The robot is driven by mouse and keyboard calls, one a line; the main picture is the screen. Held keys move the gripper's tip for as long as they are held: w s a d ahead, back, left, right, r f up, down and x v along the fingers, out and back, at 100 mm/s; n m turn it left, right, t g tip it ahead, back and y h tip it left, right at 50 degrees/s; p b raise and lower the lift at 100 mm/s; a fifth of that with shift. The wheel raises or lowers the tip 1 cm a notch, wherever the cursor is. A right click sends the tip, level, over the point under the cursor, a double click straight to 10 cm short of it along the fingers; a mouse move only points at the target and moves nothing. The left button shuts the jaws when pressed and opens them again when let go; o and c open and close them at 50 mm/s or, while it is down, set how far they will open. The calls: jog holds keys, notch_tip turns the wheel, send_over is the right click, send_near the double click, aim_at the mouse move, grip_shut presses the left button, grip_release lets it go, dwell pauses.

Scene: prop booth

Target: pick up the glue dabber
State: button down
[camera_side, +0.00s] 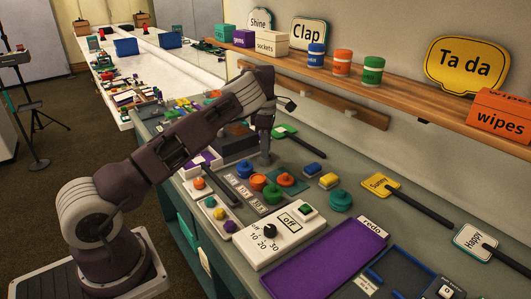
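My gripper (264,151) points down at the middle of the workbench, behind the row of coloured knobs. Its fingers are small and dark here, and I cannot tell whether they are open or shut on something. No object is clearly identifiable as the glue dabber. Small coloured pieces near my gripper include an orange knob (258,182), a green knob (272,193) and an orange piece on a teal base (287,180). A round teal piece (341,200) stands farther right. My arm hides part of the bench behind it.
A white dial box (283,256), a purple tray (325,265) and a dark blue tray (375,268) fill the front right. Yellow (329,181) and blue (313,169) blocks lie near my gripper. Signs with black handles, such as "Sunny" (380,186), lie along the wall below a wooden shelf (400,101).

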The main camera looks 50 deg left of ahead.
jog(key=shift+r, duration=0.1)
notch_tip(320, 180, up, 10)
jog(key=shift+f, duration=0.1)
dwell(0.3)
dwell(0.4)
jog(key=s+d+g+h, duration=0.2)
jog(key=s+d+g, duration=0.1)
jog(key=s+d, duration=0.5)
jog(key=shift+w+f, duration=0.15)
jog(key=shift+f, duration=2.85)
jog(key=shift+f, duration=0.65)
notch_tip(320, 180, up, 7)
